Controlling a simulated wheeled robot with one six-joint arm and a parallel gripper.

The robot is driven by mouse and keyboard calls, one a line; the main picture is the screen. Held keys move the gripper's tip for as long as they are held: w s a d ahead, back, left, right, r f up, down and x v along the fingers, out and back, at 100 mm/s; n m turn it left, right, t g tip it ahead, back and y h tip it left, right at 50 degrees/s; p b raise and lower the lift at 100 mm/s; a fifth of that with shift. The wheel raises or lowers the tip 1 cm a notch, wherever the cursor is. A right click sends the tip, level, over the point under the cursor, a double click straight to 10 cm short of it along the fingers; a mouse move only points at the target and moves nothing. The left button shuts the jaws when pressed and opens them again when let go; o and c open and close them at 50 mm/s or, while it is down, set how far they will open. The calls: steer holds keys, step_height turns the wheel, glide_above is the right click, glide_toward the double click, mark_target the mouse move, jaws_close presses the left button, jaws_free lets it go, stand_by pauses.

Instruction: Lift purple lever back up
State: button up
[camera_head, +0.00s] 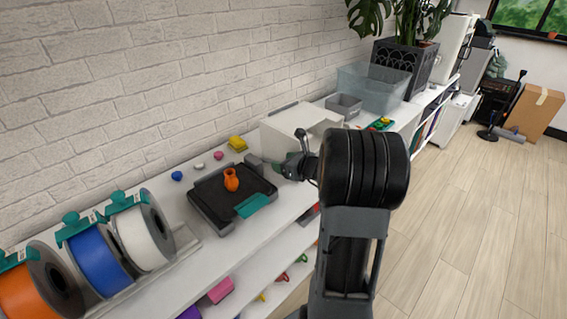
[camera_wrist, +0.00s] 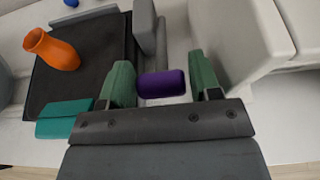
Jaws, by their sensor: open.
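The purple lever (camera_wrist: 162,84) shows in the wrist view as a rounded purple block between the two green fingers of my gripper (camera_wrist: 165,82). The fingers are apart, with a gap on each side of the purple piece. A grey upright part (camera_wrist: 145,28) stands just behind it, next to the dark plate. In the head view my gripper (camera_head: 291,166) is at the right end of the black plate device, and my arm partly covers it. The purple lever cannot be made out there.
An orange vase (camera_head: 231,179) stands on the black plate (camera_head: 210,207), which has a teal tab (camera_head: 252,205) at its front. A white box (camera_head: 283,122) stands close behind my gripper. Filament spools (camera_head: 97,258) line the left, and a clear bin (camera_head: 372,88) stands farther back.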

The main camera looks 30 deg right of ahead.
steer(key=p+v, duration=0.1)
steer(key=v, duration=1.2)
steer(key=shift+s, duration=0.3)
steer(key=shift+r, duration=0.1)
